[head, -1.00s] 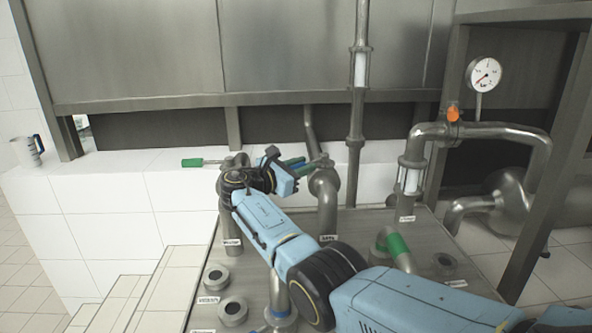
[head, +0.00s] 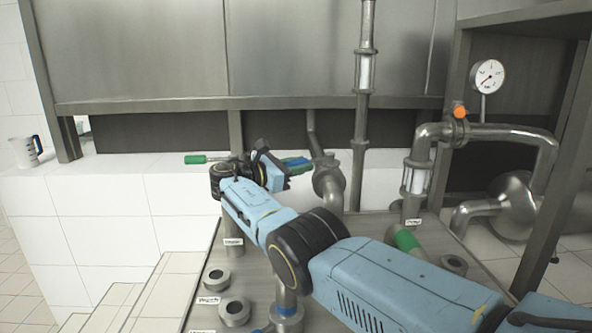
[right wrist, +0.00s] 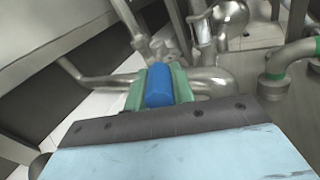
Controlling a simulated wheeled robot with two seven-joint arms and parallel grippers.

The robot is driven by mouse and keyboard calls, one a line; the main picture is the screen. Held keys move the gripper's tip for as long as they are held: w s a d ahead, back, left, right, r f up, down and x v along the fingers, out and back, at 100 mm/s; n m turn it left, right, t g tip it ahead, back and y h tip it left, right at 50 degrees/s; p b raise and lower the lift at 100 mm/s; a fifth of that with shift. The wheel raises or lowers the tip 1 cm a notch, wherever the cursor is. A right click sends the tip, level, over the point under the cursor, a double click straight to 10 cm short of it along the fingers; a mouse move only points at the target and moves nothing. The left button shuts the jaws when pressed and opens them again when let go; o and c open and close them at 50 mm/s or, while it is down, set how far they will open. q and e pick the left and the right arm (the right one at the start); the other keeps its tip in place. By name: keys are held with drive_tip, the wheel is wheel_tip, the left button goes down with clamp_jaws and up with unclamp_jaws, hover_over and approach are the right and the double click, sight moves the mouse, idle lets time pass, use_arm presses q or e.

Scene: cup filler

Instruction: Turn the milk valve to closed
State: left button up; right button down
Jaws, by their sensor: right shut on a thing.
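My right gripper (head: 298,164) reaches to the back of the metal worktop, beside a pipe with a valve body (head: 328,184). It is shut on a blue valve handle. In the right wrist view the blue handle (right wrist: 159,86) sits between the green finger pads, in front of metal pipes. A green valve handle (head: 195,159) sticks out to the left from the pipe left of my gripper. The pipe labels are too small to read surely, so I cannot tell which one is milk. My forearm hides part of the worktop. My left gripper is not in view.
A pipe with a sight glass (head: 415,180) and an orange knob (head: 460,112) stands at right, below a gauge (head: 487,77). Pipe stubs (head: 234,311) stand on the front of the worktop. A jug (head: 25,152) stands on the white tiled ledge at far left.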

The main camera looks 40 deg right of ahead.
sight(288, 166)
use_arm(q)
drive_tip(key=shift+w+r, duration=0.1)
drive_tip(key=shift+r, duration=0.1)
use_arm(e)
drive_tip(key=shift+a, duration=0.3)
drive_tip(key=c, duration=1.6)
unclamp_jaws()
drive_tip(key=o, duration=0.4)
drive_tip(key=shift+a+r, duration=0.2)
drive_tip(key=shift+a, duration=0.05)
drive_tip(key=shift+d+f, duration=0.1)
drive_tip(key=shift+d, duration=0.2)
drive_tip(key=shift+a, duration=0.35)
drive_tip(key=shift+w+a, duration=0.15)
drive_tip(key=shift+a, duration=1)
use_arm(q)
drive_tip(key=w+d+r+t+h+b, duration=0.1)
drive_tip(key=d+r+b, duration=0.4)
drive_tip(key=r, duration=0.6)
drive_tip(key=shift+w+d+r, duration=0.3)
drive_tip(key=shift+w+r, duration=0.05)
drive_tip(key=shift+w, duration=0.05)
use_arm(e)
drive_tip(key=shift+w+a, duration=0.1)
drive_tip(key=shift+a, duration=2.1)
